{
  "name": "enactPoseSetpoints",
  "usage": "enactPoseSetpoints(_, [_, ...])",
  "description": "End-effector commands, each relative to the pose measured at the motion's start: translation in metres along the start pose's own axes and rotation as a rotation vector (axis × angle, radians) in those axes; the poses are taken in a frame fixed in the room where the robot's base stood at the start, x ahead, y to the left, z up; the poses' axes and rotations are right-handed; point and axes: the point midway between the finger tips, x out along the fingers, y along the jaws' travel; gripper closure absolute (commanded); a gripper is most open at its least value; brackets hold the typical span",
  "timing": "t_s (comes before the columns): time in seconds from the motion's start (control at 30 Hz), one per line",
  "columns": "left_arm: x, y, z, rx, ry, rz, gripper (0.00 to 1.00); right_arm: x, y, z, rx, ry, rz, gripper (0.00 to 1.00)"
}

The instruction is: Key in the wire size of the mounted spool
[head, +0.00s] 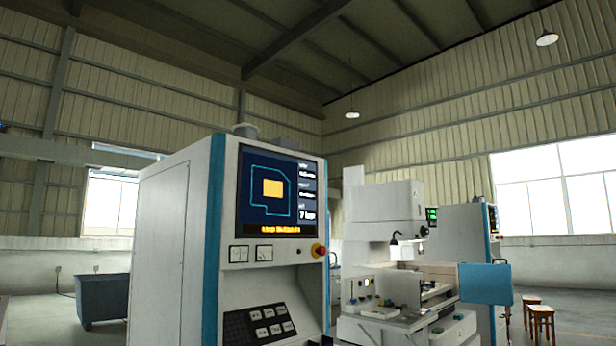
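A white and blue control cabinet (174,235) stands in front of me, left of centre. Its screen (268,192) shows a blue outline around a yellow block, side text too small to read except "7 bar", and an orange line along the bottom. A dark keypad (258,324) with several pale keys sits on the sloped panel below. The erosion machine (385,220) stands to the right behind the cabinet. I cannot make out a mounted spool or its wire size. Neither of my grippers is in view.
A second cabinet (462,225) stands behind the machine. Wooden stools (541,317) stand at the right. A dark bin (102,298) is at the left. Floor between bin and cabinet looks clear.

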Motion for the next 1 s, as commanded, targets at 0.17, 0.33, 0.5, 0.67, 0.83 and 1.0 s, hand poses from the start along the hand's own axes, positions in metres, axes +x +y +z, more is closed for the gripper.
enactPoseSetpoints(0.17, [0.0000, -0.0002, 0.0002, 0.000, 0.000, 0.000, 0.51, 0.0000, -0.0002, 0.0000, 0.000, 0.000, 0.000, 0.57])
enactPoseSetpoints(0.33, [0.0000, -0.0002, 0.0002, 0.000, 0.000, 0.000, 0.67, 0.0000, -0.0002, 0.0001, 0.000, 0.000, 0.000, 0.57])
enactPoseSetpoints(0.5, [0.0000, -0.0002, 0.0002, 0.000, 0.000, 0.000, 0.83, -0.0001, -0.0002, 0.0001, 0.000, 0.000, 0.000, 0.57])
enactPoseSetpoints(0.67, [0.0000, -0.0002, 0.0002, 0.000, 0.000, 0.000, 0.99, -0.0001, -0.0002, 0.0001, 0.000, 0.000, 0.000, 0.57])
enactPoseSetpoints(0.83, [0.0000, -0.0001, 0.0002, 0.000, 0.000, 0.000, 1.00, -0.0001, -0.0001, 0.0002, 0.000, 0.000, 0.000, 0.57])
enactPoseSetpoints(1.0, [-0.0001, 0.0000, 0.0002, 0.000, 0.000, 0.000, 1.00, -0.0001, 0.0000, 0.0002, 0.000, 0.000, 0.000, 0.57])
